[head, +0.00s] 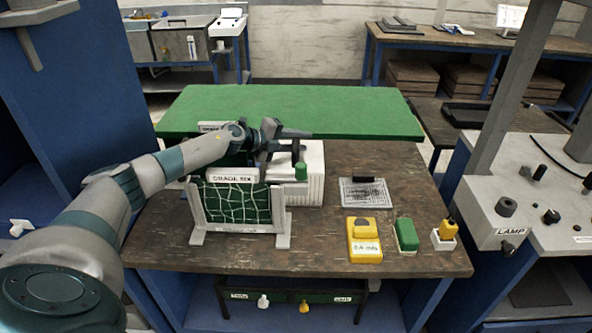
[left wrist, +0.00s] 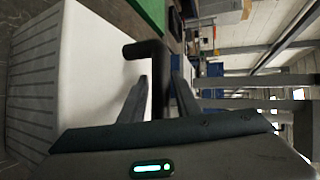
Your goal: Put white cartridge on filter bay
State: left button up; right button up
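The white cartridge (head: 313,175) looks like the white ribbed block standing on the wooden table, right of the green-netted frame. A dark bent handle (head: 295,152) rises from it. My left gripper (head: 298,134) is at the top of this block. In the left wrist view the ribbed white block (left wrist: 85,70) fills the left side, and its dark handle (left wrist: 158,75) stands between my two fingers. The fingers are apart, with a visible gap on the right side of the handle. I cannot tell which thing is the filter bay. My right gripper is not in view.
A frame with green netting (head: 233,206) and a green knob (head: 301,172) stand near the block. A ribbed grey pad (head: 364,193), yellow block (head: 363,240) and green block (head: 406,235) lie to the right. A green board (head: 290,108) spans the back. A lamp console (head: 545,195) stands right.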

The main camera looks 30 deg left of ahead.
pick_arm(q)
jog(key=shift+x, duration=1.1)
grip_shut()
jog(key=shift+s+f, duration=0.1)
dwell(0.7)
